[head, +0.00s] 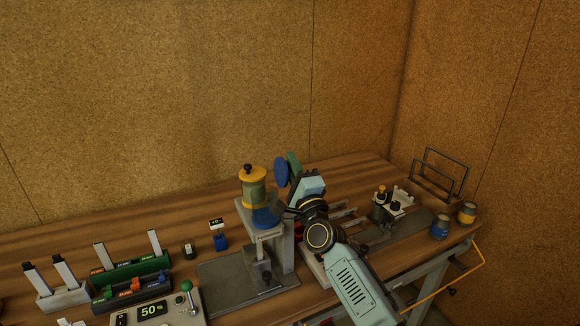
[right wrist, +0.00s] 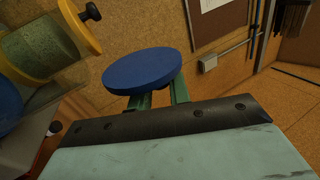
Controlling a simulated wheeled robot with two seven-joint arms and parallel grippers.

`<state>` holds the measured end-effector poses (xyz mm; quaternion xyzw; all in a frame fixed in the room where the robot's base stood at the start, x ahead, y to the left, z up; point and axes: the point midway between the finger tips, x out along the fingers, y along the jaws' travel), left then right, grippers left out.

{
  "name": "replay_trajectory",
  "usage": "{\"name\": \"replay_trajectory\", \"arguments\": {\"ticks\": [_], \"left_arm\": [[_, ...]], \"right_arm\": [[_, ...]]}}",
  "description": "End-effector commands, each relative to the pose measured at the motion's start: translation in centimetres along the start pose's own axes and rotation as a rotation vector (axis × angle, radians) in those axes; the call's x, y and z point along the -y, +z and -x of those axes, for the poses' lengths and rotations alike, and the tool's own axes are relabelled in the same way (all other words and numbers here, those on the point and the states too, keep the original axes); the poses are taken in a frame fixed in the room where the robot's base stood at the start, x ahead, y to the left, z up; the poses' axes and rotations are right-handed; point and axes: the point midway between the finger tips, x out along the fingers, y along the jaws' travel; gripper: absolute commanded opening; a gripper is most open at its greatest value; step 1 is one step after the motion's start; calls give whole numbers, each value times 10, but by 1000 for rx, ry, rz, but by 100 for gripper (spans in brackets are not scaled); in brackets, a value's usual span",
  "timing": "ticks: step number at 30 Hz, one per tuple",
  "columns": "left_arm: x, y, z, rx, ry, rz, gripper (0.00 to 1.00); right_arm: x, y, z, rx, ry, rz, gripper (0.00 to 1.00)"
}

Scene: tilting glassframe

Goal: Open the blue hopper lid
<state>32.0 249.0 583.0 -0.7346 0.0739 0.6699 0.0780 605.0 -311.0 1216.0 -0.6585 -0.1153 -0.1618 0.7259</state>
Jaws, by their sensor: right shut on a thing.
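The blue lid (head: 281,172) is a round disc, tilted and raised clear of the machine in the head view. My right gripper (head: 292,165) is shut on it; in the right wrist view the lid (right wrist: 142,70) sits at the green fingertips (right wrist: 155,95), which its disc partly hides. The blue hopper (head: 265,217) is on the grey dispensing machine (head: 272,240), below and left of the lid. Only part of the hopper shows at the left edge of the right wrist view (right wrist: 8,105). My arm covers some of the machine's right side. My left gripper is not in view.
A hopper with yellow lid (head: 253,173) stands beside the blue one, close left of my gripper. A control box reading 50% (head: 155,309) and green rack (head: 137,266) are left. Blue and yellow cans (head: 440,227) (head: 467,212) and a wire frame (head: 440,175) are right.

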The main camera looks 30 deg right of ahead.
Motion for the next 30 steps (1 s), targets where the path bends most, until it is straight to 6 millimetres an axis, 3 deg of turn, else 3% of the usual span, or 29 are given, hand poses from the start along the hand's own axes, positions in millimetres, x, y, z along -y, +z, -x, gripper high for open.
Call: {"name": "replay_trajectory", "arguments": {"ticks": [12, 13, 17, 26, 30], "left_arm": [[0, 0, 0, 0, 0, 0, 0], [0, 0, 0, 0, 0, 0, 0], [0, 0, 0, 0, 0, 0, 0], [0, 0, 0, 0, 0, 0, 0], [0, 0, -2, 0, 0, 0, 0]], "right_arm": [[1, -1, 0, -3, -2, -5, 0], [1, -1, 0, -3, -2, -5, 22], [1, 0, 0, -2, -2, -4, 36], [0, 0, 2, -2, 0, -4, 36], [-1, 0, 16, -1, 1, -5, 36]]}}
